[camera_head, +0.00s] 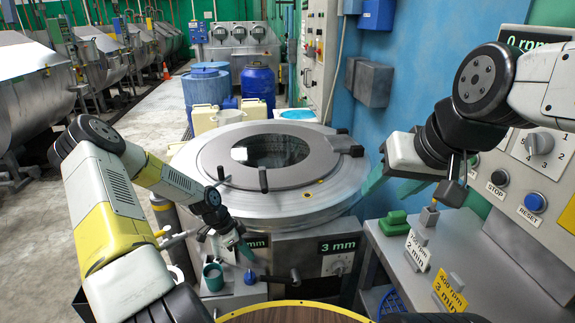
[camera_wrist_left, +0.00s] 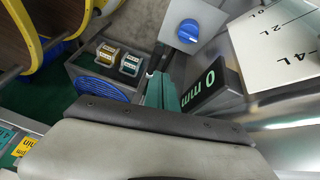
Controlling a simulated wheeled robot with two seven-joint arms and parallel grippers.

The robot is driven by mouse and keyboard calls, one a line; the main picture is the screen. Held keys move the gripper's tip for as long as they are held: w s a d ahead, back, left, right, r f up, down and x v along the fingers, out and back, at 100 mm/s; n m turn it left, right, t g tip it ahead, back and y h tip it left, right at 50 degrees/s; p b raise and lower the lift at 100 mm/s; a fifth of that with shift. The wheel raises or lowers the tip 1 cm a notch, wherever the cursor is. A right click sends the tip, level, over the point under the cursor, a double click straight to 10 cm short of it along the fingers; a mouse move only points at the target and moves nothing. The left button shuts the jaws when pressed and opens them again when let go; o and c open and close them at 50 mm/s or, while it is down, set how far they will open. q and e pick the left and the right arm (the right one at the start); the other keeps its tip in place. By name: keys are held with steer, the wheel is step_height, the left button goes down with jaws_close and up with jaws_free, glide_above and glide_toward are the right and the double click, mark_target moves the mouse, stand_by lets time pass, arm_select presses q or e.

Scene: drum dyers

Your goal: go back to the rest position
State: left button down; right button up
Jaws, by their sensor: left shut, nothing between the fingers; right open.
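My left gripper (camera_head: 246,252) is low in front of the round metal drum machine (camera_head: 222,197), near its front panel. Its teal fingers are shut and empty; they also show in the left wrist view (camera_wrist_left: 158,92), beside a display reading 0 mm (camera_wrist_left: 198,88). My right gripper (camera_head: 388,190) is raised to the right of the drum, with its teal fingers spread and nothing between them. The fingers stand in front of the blue wall and above the grey side bench.
The grey bench (camera_head: 390,245) at right carries a green block (camera_head: 393,222) and labelled tags, below a control panel with STOP and RESET buttons. A blue knob (camera_wrist_left: 188,31) is near my left fingers. Blue barrels (camera_head: 258,83) stand behind the drum. Open floor lies at left.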

arm_select(q)
steer(key=s+a+r+n+t+y, duration=0.1)
steer(key=s+r+n+y, duration=0.2)
steer(key=r, duration=1.2)
steer(key=s+r+n+t+y, duration=0.1)
steer(key=s+r+n+y, duration=0.15)
steer(key=r, duration=1.15)
steer(key=s+d+r+n+t+h, duration=0.1)
steer(key=s+d+r+n+t, duration=0.1)
steer(key=s+r+n, duration=0.2)
steer(key=s+d+r+n+t+h, duration=0.1)
steer(key=s+d+r+n, duration=0.2)
steer(key=s+r, duration=0.7)
steer(key=s, duration=0.3)
steer(key=shift+r+n+t, duration=0.3)
steer(key=shift+n+t, duration=0.05)
steer(key=shift+t, duration=0.05)
